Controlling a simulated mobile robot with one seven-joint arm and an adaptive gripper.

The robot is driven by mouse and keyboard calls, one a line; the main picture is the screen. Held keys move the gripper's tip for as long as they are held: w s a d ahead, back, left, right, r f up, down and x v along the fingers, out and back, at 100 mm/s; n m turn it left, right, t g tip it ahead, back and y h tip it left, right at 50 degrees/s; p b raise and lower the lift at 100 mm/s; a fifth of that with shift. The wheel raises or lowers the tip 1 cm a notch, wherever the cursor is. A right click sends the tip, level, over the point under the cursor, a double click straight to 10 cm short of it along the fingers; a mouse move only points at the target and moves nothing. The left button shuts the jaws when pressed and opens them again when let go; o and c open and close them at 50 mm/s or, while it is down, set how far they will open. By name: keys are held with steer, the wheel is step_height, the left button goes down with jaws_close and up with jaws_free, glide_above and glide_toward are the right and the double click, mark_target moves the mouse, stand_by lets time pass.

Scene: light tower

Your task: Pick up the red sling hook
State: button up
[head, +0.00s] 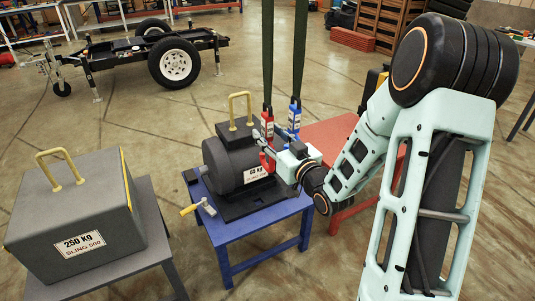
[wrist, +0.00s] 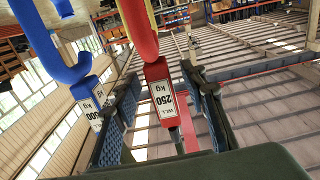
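The red sling hook (head: 267,127) hangs from a dark green strap beside the grey motor (head: 222,165), its red hook end downward. In the wrist view the red hook (wrist: 158,72), with an upside-down 250 kg label, stands between my two fingers. My gripper (head: 276,157) is at the hook's lower part, reaching in from the right; it also shows in the wrist view (wrist: 165,108). The fingers look open, with a gap on each side of the red block. Contact cannot be told.
A blue sling hook (head: 294,118) hangs close by on the right; it shows left of my fingers in the wrist view (wrist: 55,50). The motor stands on a blue table (head: 240,232) with a hammer (head: 198,208). A 250 kg block (head: 75,225) is left; a red table (head: 330,135) right.

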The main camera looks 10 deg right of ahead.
steer(key=shift+w+a, duration=0.2)
steer(key=shift+w, duration=0.4)
jaws_close()
steer(key=shift+r, duration=0.2)
